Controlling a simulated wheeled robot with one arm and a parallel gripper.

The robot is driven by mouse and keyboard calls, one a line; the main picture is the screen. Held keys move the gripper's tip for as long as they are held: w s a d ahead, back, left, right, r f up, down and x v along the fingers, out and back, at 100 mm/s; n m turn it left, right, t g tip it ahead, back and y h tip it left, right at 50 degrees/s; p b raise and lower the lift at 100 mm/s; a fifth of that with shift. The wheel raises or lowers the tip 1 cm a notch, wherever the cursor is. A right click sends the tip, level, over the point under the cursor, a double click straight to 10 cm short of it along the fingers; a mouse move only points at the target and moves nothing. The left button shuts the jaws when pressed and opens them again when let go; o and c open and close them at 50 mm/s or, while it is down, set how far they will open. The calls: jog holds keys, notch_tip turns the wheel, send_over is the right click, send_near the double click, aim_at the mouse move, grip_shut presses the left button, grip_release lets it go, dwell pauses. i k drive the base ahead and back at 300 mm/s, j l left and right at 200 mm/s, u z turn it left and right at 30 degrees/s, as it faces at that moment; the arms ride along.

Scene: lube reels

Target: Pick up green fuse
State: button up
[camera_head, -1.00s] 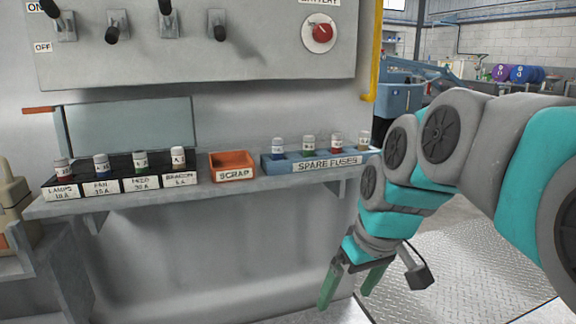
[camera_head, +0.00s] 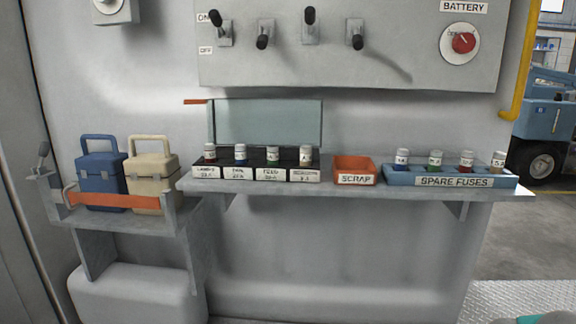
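Two fuses with green bodies and white caps show. One green fuse (camera_head: 435,160) stands upright in the blue spare fuses tray (camera_head: 452,182), between a blue fuse (camera_head: 401,159) and a red fuse (camera_head: 466,161). The other green fuse (camera_head: 272,157) stands in the black fuse block (camera_head: 225,164), third from the left, behind a white label that seems to read FEED. My gripper is out of view. Only a small part of my arm shows at the bottom right corner.
An orange scrap tray (camera_head: 355,170) sits between block and spare tray on the grey shelf (camera_head: 340,190). A switch panel (camera_head: 350,50) hangs above. Blue and beige cases (camera_head: 101,178) stand on a lower left ledge (camera_head: 125,220). The scrap tray looks empty.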

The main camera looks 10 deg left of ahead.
aim_at(272, 150)
jog(key=u, duration=0.95)
